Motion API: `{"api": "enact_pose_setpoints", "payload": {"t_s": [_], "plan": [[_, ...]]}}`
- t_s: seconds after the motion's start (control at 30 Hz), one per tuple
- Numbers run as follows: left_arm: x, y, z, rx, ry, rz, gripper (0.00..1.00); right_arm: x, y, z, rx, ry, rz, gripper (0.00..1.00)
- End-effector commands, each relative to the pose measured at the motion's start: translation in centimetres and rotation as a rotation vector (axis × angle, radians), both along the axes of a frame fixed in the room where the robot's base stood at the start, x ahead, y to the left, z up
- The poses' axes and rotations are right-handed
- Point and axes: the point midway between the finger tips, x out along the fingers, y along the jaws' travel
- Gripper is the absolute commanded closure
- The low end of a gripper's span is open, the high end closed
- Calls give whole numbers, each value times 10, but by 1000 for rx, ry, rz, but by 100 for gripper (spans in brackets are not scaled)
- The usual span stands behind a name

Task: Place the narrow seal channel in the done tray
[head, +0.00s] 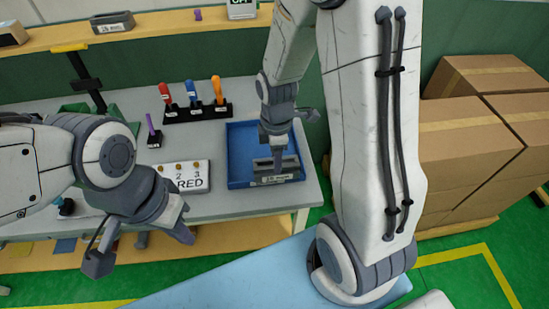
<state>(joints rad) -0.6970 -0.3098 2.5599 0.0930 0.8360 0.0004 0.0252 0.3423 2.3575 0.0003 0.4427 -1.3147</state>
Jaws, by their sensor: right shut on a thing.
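A grey labelled piece, which looks like the narrow seal channel (287,177), is inside the blue tray (240,142) near its front right. The tray stands at the right end of the grey table. My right gripper (276,166) reaches down into the tray and is shut on this piece, partly covering it. The label is too small to read, and I cannot tell whether the piece touches the tray floor. My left gripper (140,252) is open and empty, in front of the table at the lower left.
A rack (198,112) with red, blue and orange handled tools stands left of the tray. A white board marked RED (187,177) lies at the table's front. A shelf (165,27) runs behind. Cardboard boxes (465,150) are stacked at the right.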

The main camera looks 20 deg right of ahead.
Motion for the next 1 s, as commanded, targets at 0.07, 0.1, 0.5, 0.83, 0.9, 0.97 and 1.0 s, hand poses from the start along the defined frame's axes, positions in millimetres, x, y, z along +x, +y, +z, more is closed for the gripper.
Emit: {"api": "enact_pose_setpoints", "payload": {"t_s": [0.07, 0.1, 0.5, 0.83, 0.9, 0.97, 1.0], "plan": [[0, 0, 6, 0, 0, 0, 100, 15, -7, -8, 0, 2, -2, 100], [0, 0, 7, 0, 0, 0, 100, 20, -9, -12, 1, 2, -1, 100], [0, 0, 16, 0, 0, 1, 100, 36, -15, -46, 0, 4, 2, 100], [0, 0, 18, 0, 0, 1, 100, 38, -15, -64, 0, -1, 2, 100], [0, 0, 18, 0, 0, 1, 100, 38, -15, -64, -1, -2, 2, 100], [0, 0, 18, 0, 0, 1, 100, 38, -15, -65, 0, -1, 2, 100], [0, 0, 16, 0, 0, 1, 100, 38, -15, -66, 0, -1, 2, 100]]}}
